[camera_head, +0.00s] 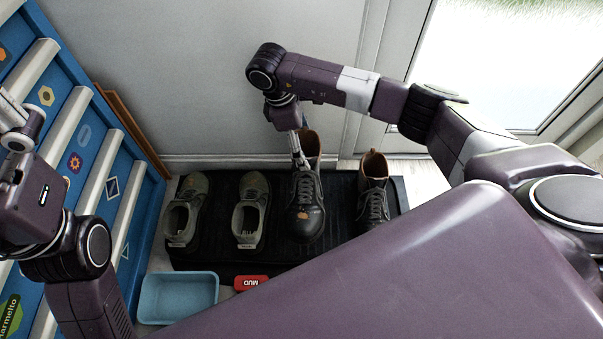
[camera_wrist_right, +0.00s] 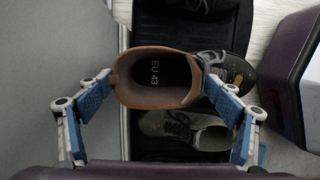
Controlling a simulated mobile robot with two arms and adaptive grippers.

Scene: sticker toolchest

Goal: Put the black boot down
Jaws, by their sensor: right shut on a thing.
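The black boot (camera_head: 307,218) has a brown cuff, dark laces and an orange-brown patch on its toe. My right gripper (camera_head: 301,160) is shut on its upper part from above. In the right wrist view the boot's brown cuff (camera_wrist_right: 155,97), with "EU 43" inside, lies between the blue-padded fingers. The boot is upright over the black tray (camera_head: 335,245), toe toward the front; I cannot tell whether its sole touches. My left gripper (camera_head: 18,125) shows partly at the left edge, its fingertips unclear.
Another dark boot (camera_head: 373,203) stands to the right on the tray. Two olive shoes, one far left (camera_head: 186,210) and one nearer (camera_head: 251,210), are left of the held boot. A light-blue bin (camera_head: 178,299), red "MUD" item (camera_head: 250,283) and blue toolchest (camera_head: 85,135) are nearby.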

